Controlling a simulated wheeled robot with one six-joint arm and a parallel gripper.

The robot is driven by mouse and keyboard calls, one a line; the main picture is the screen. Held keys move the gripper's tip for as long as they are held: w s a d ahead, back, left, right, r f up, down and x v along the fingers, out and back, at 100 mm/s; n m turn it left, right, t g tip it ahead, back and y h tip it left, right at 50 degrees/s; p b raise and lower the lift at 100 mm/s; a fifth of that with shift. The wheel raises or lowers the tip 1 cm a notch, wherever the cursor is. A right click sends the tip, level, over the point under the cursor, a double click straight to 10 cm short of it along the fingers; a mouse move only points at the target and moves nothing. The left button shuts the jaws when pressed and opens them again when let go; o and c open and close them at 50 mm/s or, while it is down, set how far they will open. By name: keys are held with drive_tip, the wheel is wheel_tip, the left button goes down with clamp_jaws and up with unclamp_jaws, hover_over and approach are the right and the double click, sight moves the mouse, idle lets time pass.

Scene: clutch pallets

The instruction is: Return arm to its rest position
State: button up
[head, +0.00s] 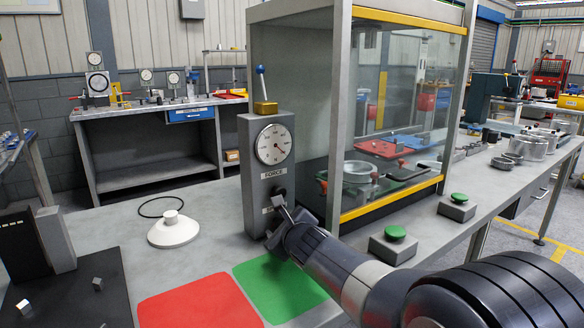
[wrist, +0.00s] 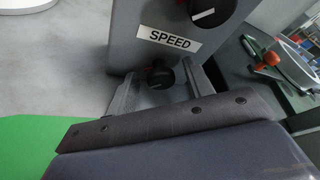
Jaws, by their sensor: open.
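My arm (head: 375,285) reaches in from the lower right of the head view. My gripper (head: 280,208) is at the lower front of the grey control box (head: 252,185), which carries a dial gauge and FORCE and SPEED labels. In the wrist view my gripper (wrist: 160,88) is open, with one finger on each side of the black lower knob (wrist: 160,76). The SPEED label (wrist: 168,39) and an upper knob (wrist: 207,12) are above it. I cannot tell whether the fingers touch the knob.
A glass-fronted cabinet (head: 340,110) with yellow edges stands right behind the box. Green buttons (head: 394,233) sit on the bench near my arm. A red mat (head: 200,303), a green mat (head: 278,287) and a white cone-shaped piece (head: 173,232) lie at left.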

drive_tip(key=shift+w+d+r+m+g+y+p, duration=0.15)
drive_tip(key=shift+m+g+y+p, duration=0.55)
drive_tip(key=shift+p, duration=3.7)
drive_tip(key=shift+s+d+r+m+g+y+p, duration=0.25)
drive_tip(key=shift+m+p, duration=0.85)
drive_tip(key=shift+p, duration=3.3)
drive_tip(key=shift+w+a+f+m+p, duration=0.2)
drive_tip(key=shift+f+m+p, duration=0.15)
drive_tip(key=shift+p, duration=0.9)
